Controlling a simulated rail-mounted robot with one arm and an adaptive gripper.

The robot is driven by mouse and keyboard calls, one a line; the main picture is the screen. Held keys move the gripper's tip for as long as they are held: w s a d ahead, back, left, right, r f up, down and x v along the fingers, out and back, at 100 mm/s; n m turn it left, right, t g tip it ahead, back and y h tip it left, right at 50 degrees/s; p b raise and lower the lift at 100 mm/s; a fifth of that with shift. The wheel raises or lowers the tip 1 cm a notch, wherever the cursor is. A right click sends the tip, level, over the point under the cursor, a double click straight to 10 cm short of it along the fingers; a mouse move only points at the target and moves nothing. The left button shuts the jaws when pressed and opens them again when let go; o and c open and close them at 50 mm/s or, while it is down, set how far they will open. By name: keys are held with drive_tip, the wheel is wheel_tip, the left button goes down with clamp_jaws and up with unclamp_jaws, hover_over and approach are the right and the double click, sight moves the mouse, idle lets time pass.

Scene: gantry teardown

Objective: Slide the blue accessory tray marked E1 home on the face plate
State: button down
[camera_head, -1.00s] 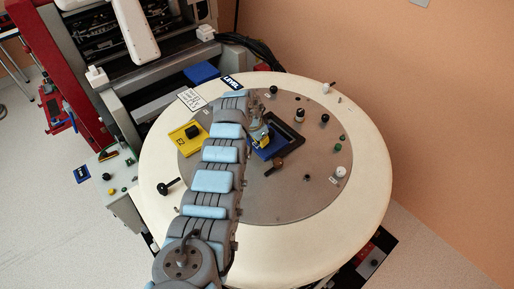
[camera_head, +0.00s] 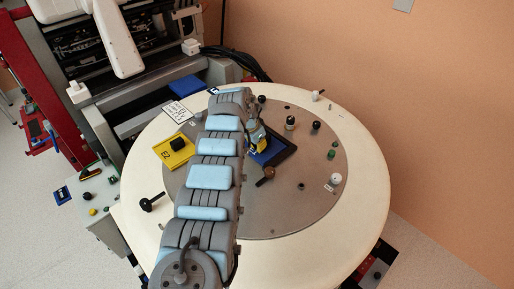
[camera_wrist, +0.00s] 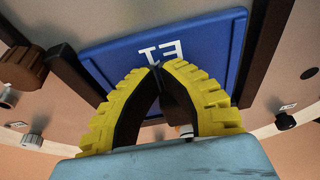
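The blue tray marked E1 (camera_wrist: 205,40) lies under my gripper in the wrist view, its label upside down. In the head view the tray (camera_head: 268,156) shows at the dark frame on the round grey face plate (camera_head: 315,190), partly hidden by my arm. My gripper (camera_wrist: 155,66) has yellow ribbed fingers whose tips meet over the tray, just beside the label. A dark shape shows between the fingers; whether they hold a grip on the tray is hidden. In the head view my gripper (camera_head: 257,146) is at the tray's upper left.
Dark rails flank the tray, one on the left (camera_wrist: 75,75) and one on the right (camera_wrist: 267,45). A brown knob (camera_head: 266,176) stands close below the tray. A yellow tray marked E2 (camera_head: 172,155) lies to the left. Several knobs stand around the plate's right side.

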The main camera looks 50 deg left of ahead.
sight(250, 155)
drive_tip(key=shift+s+r+p, duration=0.1)
drive_tip(key=shift+r+p, duration=0.05)
drive_tip(key=shift+p, duration=0.4)
drive_tip(key=s+p, duration=0.1)
drive_tip(key=p, duration=0.1)
drive_tip(key=shift+r+p, duration=0.15)
drive_tip(key=shift+p, duration=0.25)
drive_tip(key=s+p, duration=0.1)
drive_tip(key=p, duration=0.1)
drive_tip(key=shift+s+d+p, duration=0.15)
drive_tip(key=shift+s+p, duration=0.05)
drive_tip(key=shift+p, duration=0.2)
drive_tip(key=shift+s+d+p, duration=0.1)
drive_tip(key=shift+s+p, duration=0.7)
drive_tip(key=shift+r+b, duration=0.35)
drive_tip(key=shift+r, duration=0.1)
drive_tip(key=v, duration=0.8)
drive_tip(key=shift+r+b, duration=0.25)
drive_tip(key=shift+b, duration=0.2)
drive_tip(key=shift+s, duration=0.1)
